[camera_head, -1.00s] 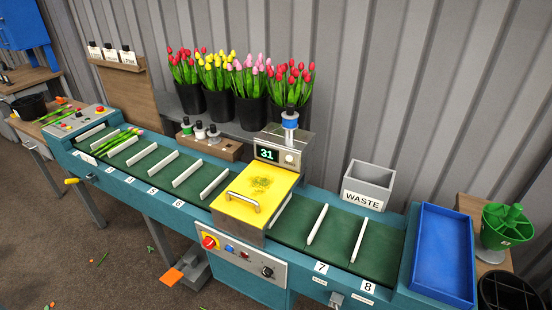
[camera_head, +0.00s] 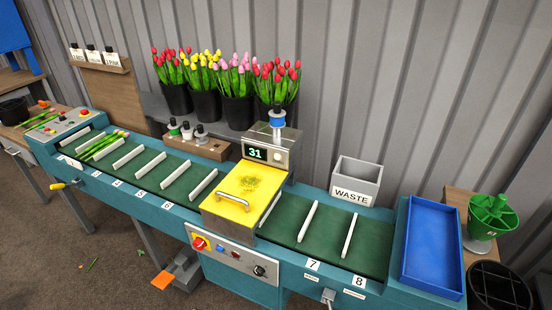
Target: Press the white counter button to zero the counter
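The counter (camera_head: 262,152) is a grey box on the machine in the middle of the conveyor. Its display (camera_head: 255,153) reads 31 in light digits. A round white button (camera_head: 279,156) sits on its front face, just right of the display. A blue and white spool (camera_head: 277,118) stands on top of the counter. Neither of my grippers shows in the head view.
A yellow lid (camera_head: 238,190) with a handle lies in front of the counter. The teal conveyor (camera_head: 150,207) has white dividers and some tulip stems at the left. A waste bin (camera_head: 357,180), blue tray (camera_head: 432,245) and black tulip buckets (camera_head: 238,110) stand around it.

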